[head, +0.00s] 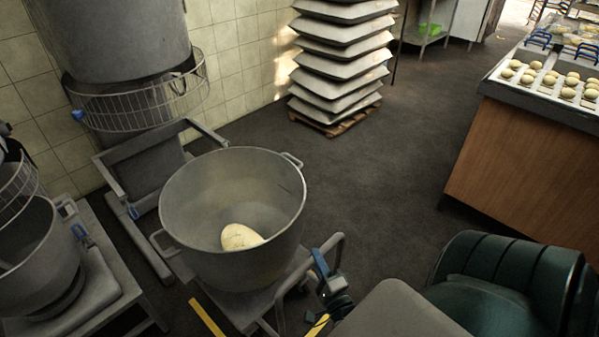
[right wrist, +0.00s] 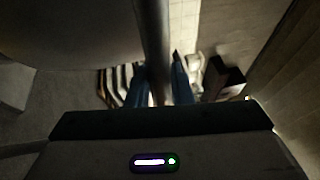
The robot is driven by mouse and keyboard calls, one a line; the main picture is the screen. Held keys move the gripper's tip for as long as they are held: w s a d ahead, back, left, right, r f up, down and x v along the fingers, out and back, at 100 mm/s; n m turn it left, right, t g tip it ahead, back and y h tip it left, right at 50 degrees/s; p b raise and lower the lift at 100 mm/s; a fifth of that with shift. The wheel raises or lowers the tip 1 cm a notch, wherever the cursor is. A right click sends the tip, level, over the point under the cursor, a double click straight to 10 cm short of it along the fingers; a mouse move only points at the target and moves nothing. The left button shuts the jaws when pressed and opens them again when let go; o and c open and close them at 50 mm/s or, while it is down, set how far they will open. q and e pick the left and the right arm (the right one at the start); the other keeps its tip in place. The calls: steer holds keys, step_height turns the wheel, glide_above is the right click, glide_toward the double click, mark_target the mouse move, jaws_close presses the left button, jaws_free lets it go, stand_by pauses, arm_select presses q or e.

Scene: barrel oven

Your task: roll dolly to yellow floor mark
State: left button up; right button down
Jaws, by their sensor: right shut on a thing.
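The dolly (head: 245,309) is a grey low cart with a tubular handle. It carries a large metal bowl (head: 180,206) with a pale lump of dough (head: 240,237) inside. My right gripper (head: 325,264) is at the dolly's handle on the right side, shut on its bar. In the right wrist view, my blue fingers (right wrist: 161,88) stand on both sides of the vertical handle bar (right wrist: 154,40). The rest of the mark is hidden. My left gripper is out of view.
A large mixer (head: 115,40) with a wire guard stands behind the bowl, another machine (head: 40,260) at left. Stacked trays on a pallet (head: 340,65) stand by the wall. A wooden counter (head: 525,165) stands right. Open floor (head: 400,190) lies between.

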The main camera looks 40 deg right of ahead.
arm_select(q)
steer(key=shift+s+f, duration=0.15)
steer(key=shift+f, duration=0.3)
arm_select(e)
steer(key=s, duration=0.3)
steer(key=s+r, duration=0.1)
steer(key=s, duration=0.1)
steer(key=shift+s+d, duration=0.15)
steer(key=shift+d, duration=0.15)
steer(key=c, duration=1.3)
jaws_free()
steer(key=shift+s, duration=0.1)
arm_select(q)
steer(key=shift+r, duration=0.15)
arm_select(e)
steer(key=shift+s+f, duration=0.1)
steer(key=shift+f, duration=0.1)
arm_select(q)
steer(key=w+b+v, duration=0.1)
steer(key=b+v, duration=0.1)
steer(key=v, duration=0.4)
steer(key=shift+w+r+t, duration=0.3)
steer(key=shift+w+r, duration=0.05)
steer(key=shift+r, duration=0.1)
arm_select(e)
steer(key=v, duration=1)
steer(key=shift+s, duration=0.35)
